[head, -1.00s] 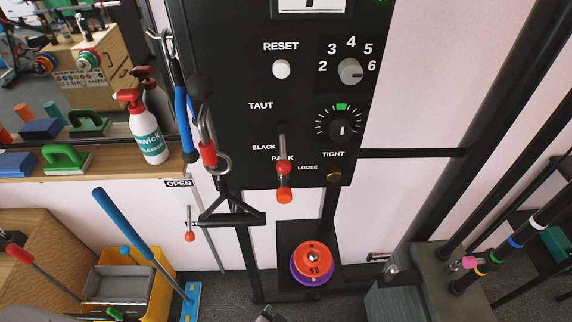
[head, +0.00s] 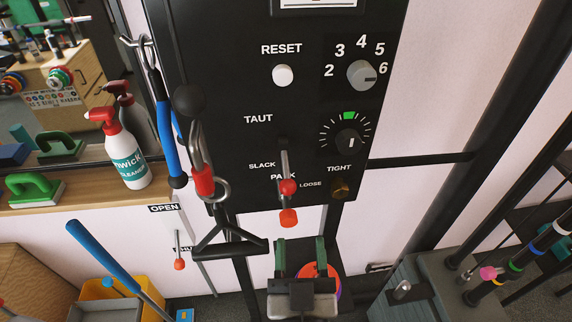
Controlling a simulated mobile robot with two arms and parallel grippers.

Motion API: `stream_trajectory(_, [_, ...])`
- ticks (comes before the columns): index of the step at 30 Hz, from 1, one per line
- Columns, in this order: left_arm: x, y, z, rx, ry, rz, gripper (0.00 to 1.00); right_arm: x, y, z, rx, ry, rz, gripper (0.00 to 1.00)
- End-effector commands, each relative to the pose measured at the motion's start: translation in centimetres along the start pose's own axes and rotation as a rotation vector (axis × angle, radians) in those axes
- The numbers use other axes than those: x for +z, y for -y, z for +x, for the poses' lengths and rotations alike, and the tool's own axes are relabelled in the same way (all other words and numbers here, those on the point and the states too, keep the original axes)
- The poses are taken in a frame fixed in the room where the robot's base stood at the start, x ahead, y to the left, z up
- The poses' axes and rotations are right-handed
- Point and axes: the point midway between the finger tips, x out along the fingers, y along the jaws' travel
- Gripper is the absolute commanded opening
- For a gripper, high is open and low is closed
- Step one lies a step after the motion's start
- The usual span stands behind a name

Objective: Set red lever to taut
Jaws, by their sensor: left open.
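The black control panel (head: 225,90) carries a red-knobbed lever (head: 287,187) in a vertical slot. Its metal shaft points down, and its knob is beside the PARK label, below SLACK. The TAUT label (head: 258,118) is higher, left of the slot's top. A second red-orange knob (head: 288,218) shows just below the first at the panel's lower edge; I cannot tell how they are joined. My left gripper (head: 300,257) is open and empty at the bottom centre, below the knobs and apart from them in the picture. My right gripper is not in view.
A black triangular handle with a red carabiner (head: 203,182) hangs left of the lever. A reset button (head: 283,75) and dials (head: 348,142) are on the panel. Stacked weight plates (head: 325,270) lie behind my gripper. A spray bottle (head: 128,160) stands on the left shelf.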

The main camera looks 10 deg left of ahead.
Motion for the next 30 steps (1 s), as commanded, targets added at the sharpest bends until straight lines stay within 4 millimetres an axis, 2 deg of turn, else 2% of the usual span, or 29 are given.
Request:
stream_trajectory(1, [-1.5, 0.5, -0.1, -0.024, -0.043, -0.037, 0.5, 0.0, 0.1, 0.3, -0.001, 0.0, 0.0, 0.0])
stream_trajectory(3, [-3.0, 1.0, -0.1, -0.044, -0.083, -0.068, 0.5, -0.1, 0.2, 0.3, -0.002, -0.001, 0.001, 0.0])
stream_trajectory(6, [-4.0, 1.2, 0.4, -0.055, -0.103, -0.084, 0.5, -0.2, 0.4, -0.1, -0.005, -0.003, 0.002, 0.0])
stream_trajectory(11, [-4.6, 1.4, 2.7, -0.057, -0.104, -0.082, 0.5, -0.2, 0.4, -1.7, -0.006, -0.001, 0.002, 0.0])
stream_trajectory(21, [-5.0, 1.7, 8.9, -0.054, -0.101, -0.079, 0.5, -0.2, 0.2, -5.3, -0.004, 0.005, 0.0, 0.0])
stream_trajectory(25, [-5.0, 1.7, 10.1, -0.054, -0.101, -0.079, 0.5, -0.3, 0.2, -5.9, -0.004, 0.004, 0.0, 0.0])
stream_trajectory(30, [-4.8, 1.8, 10.7, -0.052, -0.099, -0.08, 0.5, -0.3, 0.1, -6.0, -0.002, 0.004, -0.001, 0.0])
